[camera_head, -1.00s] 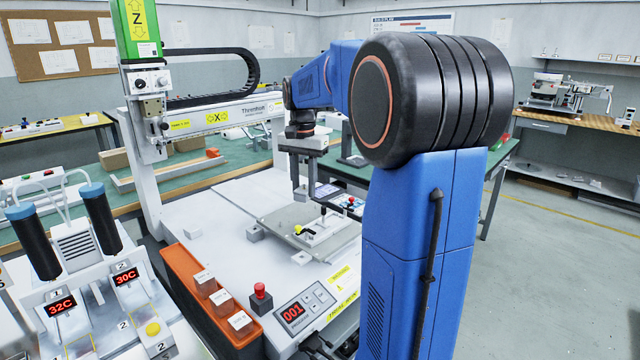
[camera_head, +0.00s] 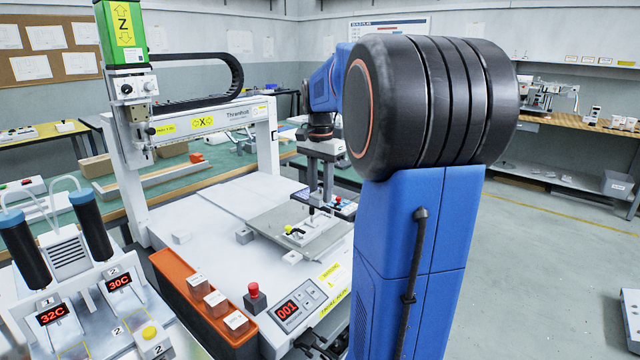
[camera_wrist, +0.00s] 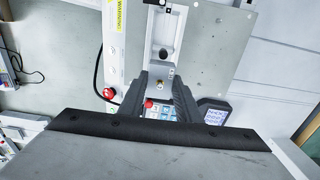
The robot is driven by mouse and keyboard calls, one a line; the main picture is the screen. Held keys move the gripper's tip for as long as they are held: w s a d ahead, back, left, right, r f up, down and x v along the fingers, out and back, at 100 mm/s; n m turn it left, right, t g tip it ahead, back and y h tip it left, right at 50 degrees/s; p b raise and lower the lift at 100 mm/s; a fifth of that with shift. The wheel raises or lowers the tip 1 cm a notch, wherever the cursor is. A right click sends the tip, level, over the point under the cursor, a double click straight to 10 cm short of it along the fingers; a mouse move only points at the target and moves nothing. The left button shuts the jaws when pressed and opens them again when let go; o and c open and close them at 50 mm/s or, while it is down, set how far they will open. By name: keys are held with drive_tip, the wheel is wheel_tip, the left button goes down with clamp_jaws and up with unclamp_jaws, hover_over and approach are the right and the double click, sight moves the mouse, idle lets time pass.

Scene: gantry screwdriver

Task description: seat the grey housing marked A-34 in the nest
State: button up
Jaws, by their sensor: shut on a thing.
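My gripper (camera_head: 315,206) hangs over the grey fixture plate (camera_head: 265,222) on the machine bed. In the wrist view my dark fingers (camera_wrist: 163,82) are shut on a light grey part (camera_wrist: 163,73); it is mostly hidden, and I can read no marking on it. A pale fixture (camera_wrist: 165,28), probably the nest, stands on the plate just beyond the fingertips. In the head view a yellow knob (camera_head: 288,230) shows at this fixture. I cannot tell whether the held part touches it.
An orange bin (camera_head: 168,268) with several labelled blocks stands at the bed's front left, beside a red stop button (camera_head: 253,290) and a control panel (camera_head: 292,309). The white gantry (camera_head: 265,145) spans behind. The left of the bed is mostly clear.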

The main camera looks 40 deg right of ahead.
sight(320, 204)
drive_tip(key=shift+f, duration=2.3)
drive_tip(key=shift+f, duration=0.55)
idle(1.2)
drive_tip(key=o, duration=1.2)
drive_tip(key=shift+o, duration=0.2)
drive_tip(key=shift+r, duration=0.1)
wheel_tip(320, 204, up, 17)
drive_tip(key=shift+r, duration=0.1)
